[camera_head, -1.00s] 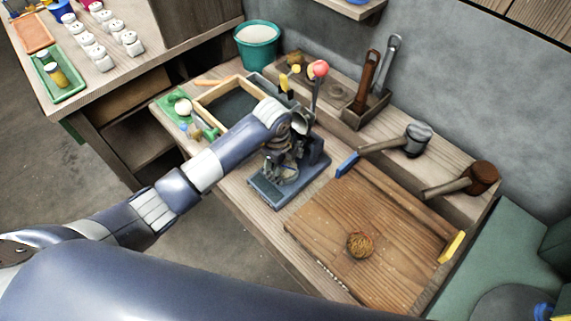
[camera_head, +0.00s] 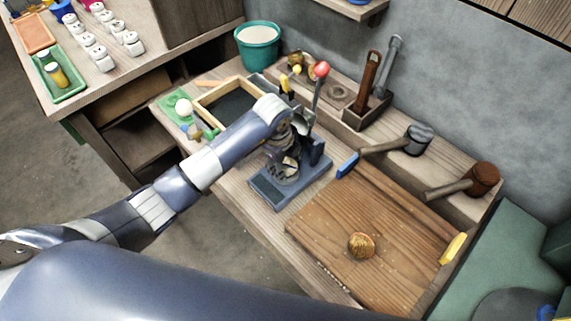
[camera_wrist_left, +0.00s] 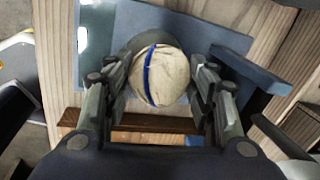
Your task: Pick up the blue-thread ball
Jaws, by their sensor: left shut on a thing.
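The blue-thread ball (camera_wrist_left: 160,72) is cream with one dark blue band across it, in the left wrist view. My left gripper (camera_wrist_left: 160,90) has one finger on each side of the ball and is shut on it. In the head view my left gripper (camera_head: 287,150) is over the blue-grey press (camera_head: 275,192), and a pale part of the ball (camera_head: 290,164) shows below it. I cannot tell whether the ball touches the press. My right gripper is not in view.
The press lever has a red knob (camera_head: 321,69). A wooden board (camera_head: 370,220) with a golden-brown ball (camera_head: 361,246) lies to the right. Mallets (camera_head: 418,140) lie behind it. A framed dark tray (camera_head: 230,104), a green dish (camera_head: 176,106) and a teal bucket (camera_head: 258,48) stand left and behind.

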